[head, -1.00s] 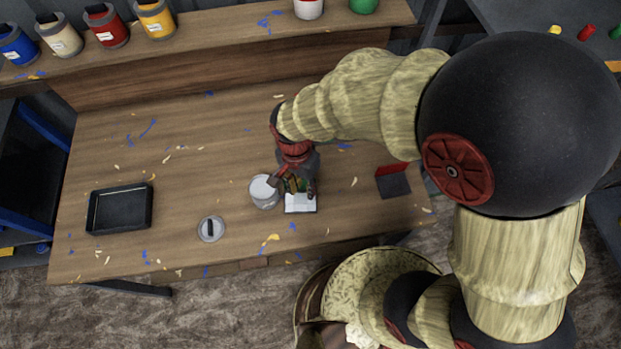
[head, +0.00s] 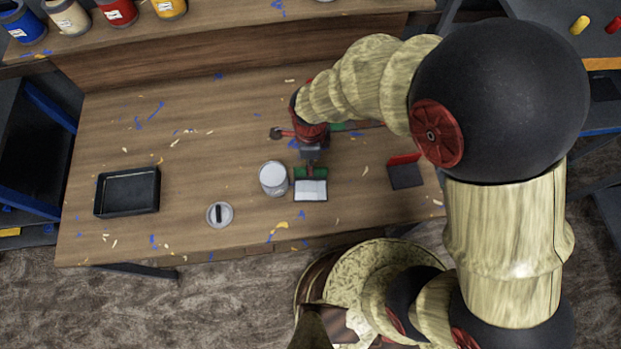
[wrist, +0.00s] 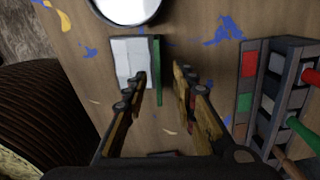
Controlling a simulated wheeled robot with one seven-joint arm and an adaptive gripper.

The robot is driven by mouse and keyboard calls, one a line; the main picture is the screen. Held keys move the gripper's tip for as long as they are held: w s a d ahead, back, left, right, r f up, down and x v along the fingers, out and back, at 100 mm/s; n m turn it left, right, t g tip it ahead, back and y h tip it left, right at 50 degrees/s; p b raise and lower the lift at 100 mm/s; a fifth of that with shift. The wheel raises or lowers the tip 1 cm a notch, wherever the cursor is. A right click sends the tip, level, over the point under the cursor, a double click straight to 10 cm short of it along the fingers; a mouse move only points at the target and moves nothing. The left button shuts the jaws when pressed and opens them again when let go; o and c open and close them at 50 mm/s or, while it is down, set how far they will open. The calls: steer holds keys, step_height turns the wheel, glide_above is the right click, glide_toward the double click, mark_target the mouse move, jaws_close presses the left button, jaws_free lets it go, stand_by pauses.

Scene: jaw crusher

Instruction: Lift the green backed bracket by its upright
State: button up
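The green backed bracket has a pale flat base (head: 311,191) and a green upright (head: 310,172) along its far edge. It stands on the wooden table, and in the wrist view its base (wrist: 133,63) and upright (wrist: 157,65) also show. My gripper (head: 310,155) is just beyond the upright in the head view, pointing down. In the wrist view my gripper (wrist: 162,76) is open, and the upright appears in line with the gap between the fingertips. I see no contact; the height above the bracket is hard to tell.
A white round can (head: 273,178) stands close left of the bracket. A red backed bracket (head: 405,174) is to the right. A rack with coloured handles (wrist: 285,90) shows right of the gripper in the wrist view.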

mark_target(311, 185)
step_height(311, 185, down, 5)
steer(key=shift+s+r+b, duration=0.1)
steer(key=shift+r+b, duration=0.05)
steer(key=shift+b, duration=0.55)
steer(key=shift+c, duration=0.7)
jaws_close()
steer(key=shift+r, duration=0.1)
